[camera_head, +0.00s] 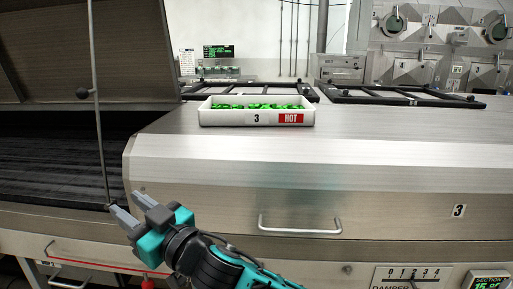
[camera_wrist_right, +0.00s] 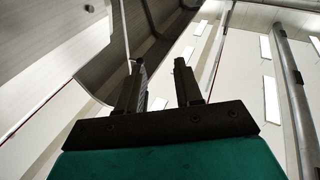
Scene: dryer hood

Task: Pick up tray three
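Tray three (camera_head: 229,118) is a white tray with green pieces in it, a "3" label and a red "HOT" label on its front wall. It sits on top of the steel hood in the middle of the head view. My right gripper (camera_head: 125,202) is in front of the hood's left end, lower and to the left of the tray, well apart from it. In the right wrist view the fingers (camera_wrist_right: 160,66) stand apart with nothing between them. The tray does not show in the wrist view. My left gripper is not in view.
Dark-framed panels (camera_head: 400,97) lie behind the tray on the steel top (camera_head: 385,130). The hood's front has a bar handle (camera_head: 300,231). A thin rod (camera_head: 99,135) rises close to my right gripper, before a dark opening (camera_head: 50,160). The top beside the tray is clear.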

